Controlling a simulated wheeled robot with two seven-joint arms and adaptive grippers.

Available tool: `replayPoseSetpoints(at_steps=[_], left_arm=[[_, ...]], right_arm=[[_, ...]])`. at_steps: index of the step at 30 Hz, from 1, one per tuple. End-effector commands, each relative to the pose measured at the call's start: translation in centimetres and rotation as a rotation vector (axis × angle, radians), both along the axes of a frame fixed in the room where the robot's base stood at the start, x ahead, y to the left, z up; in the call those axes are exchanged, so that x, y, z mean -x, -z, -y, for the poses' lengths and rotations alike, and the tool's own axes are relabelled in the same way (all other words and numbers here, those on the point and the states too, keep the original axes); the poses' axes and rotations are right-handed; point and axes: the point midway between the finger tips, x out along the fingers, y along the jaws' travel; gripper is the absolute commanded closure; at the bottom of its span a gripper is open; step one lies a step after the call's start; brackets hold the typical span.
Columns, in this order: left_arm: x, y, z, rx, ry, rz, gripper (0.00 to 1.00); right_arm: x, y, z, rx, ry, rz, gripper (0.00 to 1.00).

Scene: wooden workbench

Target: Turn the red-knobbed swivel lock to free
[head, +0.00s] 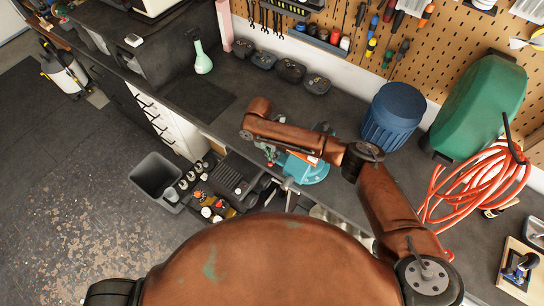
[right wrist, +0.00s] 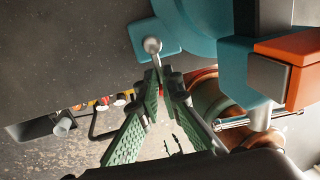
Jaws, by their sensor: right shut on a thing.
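A teal bench vise (head: 312,170) stands at the bench's front edge, partly hidden under my right arm. In the right wrist view its teal body (right wrist: 200,22) fills the top. A short grey lever with a round end (right wrist: 152,46), which looks like the swivel lock, comes out of a teal lug. My right gripper (right wrist: 166,86), with green ribbed fingers, is shut on the lever's outer end. The red knob is not clearly visible there; the fingertips cover that end. In the head view the right gripper (head: 269,157) is small beside the vise's left side.
A blue ribbed bin (head: 392,116), a green container (head: 480,105) and a coiled orange hose (head: 470,185) stand right of the vise. A pale green bottle (head: 202,58) stands at the back left. The bench left of the vise is mostly clear. A grey bin (head: 156,178) is on the floor.

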Motion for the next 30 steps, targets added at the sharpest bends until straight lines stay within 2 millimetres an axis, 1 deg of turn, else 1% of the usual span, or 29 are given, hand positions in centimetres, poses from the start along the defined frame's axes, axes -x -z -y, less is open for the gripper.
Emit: replayPoseSetpoints(at_steps=[1,9,16,19,23,30], left_arm=[[0.0,0.1,0.0,0.000,0.000,0.000,0.60],[0.0,0.1,0.0,0.000,0.000,-0.001,0.60],[0.2,0.0,-0.1,-0.001,0.000,-0.002,0.60],[0.3,0.0,-0.2,-0.002,-0.001,-0.003,0.60],[0.2,0.0,-0.1,-0.001,0.000,-0.002,0.60],[0.1,0.0,-0.1,-0.001,0.000,-0.001,0.60]], right_arm=[[0.8,0.9,0.0,0.000,-0.001,-0.018,0.93],[0.6,0.7,0.0,0.000,-0.001,-0.014,0.76],[0.4,0.4,0.1,0.001,0.001,-0.009,0.76],[0.3,0.0,0.0,0.001,0.001,-0.008,0.76],[0.0,-1.7,-0.3,0.000,0.000,-0.006,0.76],[-0.4,-6.6,-1.2,-0.001,0.000,-0.005,0.76]])
